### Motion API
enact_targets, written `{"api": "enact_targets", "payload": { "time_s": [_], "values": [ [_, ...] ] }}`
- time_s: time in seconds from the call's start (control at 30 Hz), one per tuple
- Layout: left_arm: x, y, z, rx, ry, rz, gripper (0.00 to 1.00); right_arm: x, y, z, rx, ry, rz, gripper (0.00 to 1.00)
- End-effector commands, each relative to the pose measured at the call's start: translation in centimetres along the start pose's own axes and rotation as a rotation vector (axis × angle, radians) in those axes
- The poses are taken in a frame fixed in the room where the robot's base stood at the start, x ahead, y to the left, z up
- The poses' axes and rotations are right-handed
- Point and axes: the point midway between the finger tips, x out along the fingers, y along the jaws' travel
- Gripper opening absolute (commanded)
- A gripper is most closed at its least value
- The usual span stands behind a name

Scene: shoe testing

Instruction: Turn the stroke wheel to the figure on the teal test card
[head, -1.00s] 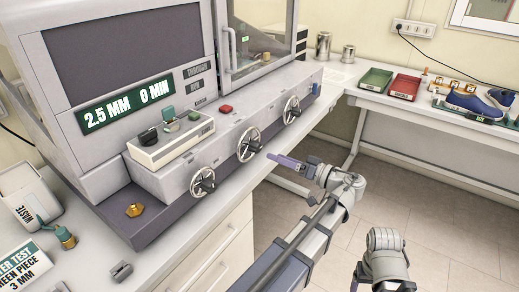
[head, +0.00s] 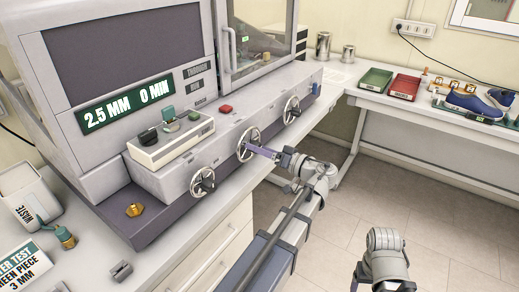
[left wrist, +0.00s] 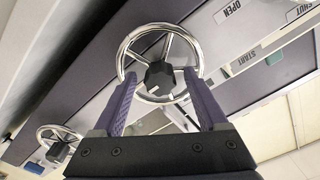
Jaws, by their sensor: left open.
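The teal-headed test card (head: 22,265) at the lower left is cut by the frame edge; its readable words include "GREEN PIECE" and "3 MM". The machine display (head: 140,108) reads "2.5 MM 0 MIN". Three chrome handwheels line the machine's front: a near wheel (head: 202,182), a middle wheel (head: 248,143) and a far wheel (head: 291,109). I cannot read which is named stroke. My left gripper (head: 257,149) is open at the middle wheel. In the left wrist view its purple fingers (left wrist: 159,76) stand either side of the dark hub, overlapping the rim; contact is unclear.
A control box (head: 170,142) with buttons and a red button (head: 226,109) sit above the wheels. A brass piece (head: 134,210) lies on the machine's base ledge. Green (head: 375,80) and red (head: 405,87) trays and a blue shoe (head: 466,103) stand on the right bench.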

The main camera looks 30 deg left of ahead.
Motion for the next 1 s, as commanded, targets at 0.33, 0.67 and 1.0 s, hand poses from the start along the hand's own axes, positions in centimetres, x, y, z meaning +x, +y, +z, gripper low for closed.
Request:
{"api": "enact_targets", "payload": {
  "time_s": [0.33,0.67,1.0],
  "values": [
    [-0.02,0.00,0.00,0.000,0.000,0.000,0.55,0.00,0.00,0.00,0.000,0.000,0.000,0.76],
    [-0.03,0.01,0.00,0.000,0.000,0.000,0.18,0.00,0.00,0.00,0.000,0.000,0.000,0.76],
    [-0.03,0.01,0.00,0.002,0.000,0.000,0.00,0.00,0.00,0.00,0.000,0.000,0.000,0.76]
  ]
}}
